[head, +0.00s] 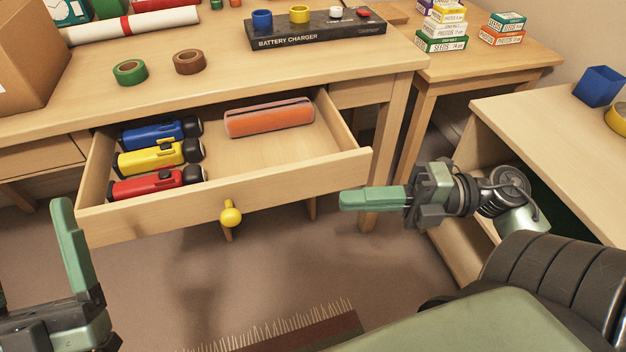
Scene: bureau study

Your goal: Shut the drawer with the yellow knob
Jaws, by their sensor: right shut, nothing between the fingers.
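The wooden drawer (330,168) stands pulled out from the desk. Its round yellow knob (230,214) is on the middle of the front panel. Inside lie a blue, a yellow and a red flashlight on the left and an orange pencil case (268,120) at the back. My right gripper (345,200) is shut and empty, its green fingers pointing left, beside the right end of the drawer front and apart from the knob. My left gripper (35,262) is at the lower left, in front of the drawer's left end, fingers apart; one finger is mostly cut off by the picture edge.
The desk top (200,80) holds a battery charger (315,32), tape rolls, a paper roll and a cardboard box (30,60). A shelf unit (560,130) is close to my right arm. Open floor lies below the drawer.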

